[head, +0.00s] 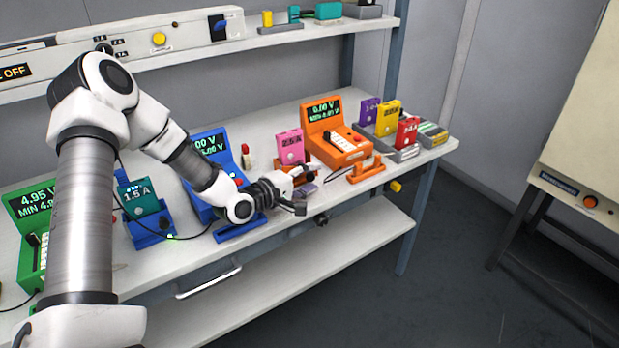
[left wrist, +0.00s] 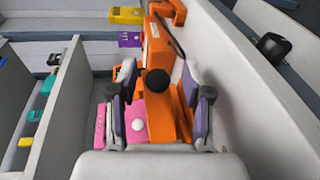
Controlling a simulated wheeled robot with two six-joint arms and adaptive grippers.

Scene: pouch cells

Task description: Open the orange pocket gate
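The orange tester (head: 337,133) stands on the bench with a lit display. An orange bracket-like piece (head: 366,170) lies in front of it at the right. A pink cell (head: 290,147) stands upright left of the tester. My left gripper (head: 302,190) is low in front of the pink cell. In the left wrist view its fingers (left wrist: 157,80) are spread. Between them show a round black knob (left wrist: 157,82), an orange block (left wrist: 160,120) and the pink cell (left wrist: 137,125). I cannot tell whether the fingers touch any of these. My right gripper is not in view.
Blue (head: 208,150), teal (head: 141,200) and green (head: 32,225) units stand along the bench to the left. Purple (head: 369,110), yellow (head: 387,118) and red (head: 407,131) cells stand at the right. A shelf (head: 190,60) runs above. The lower shelf (head: 300,270) is bare.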

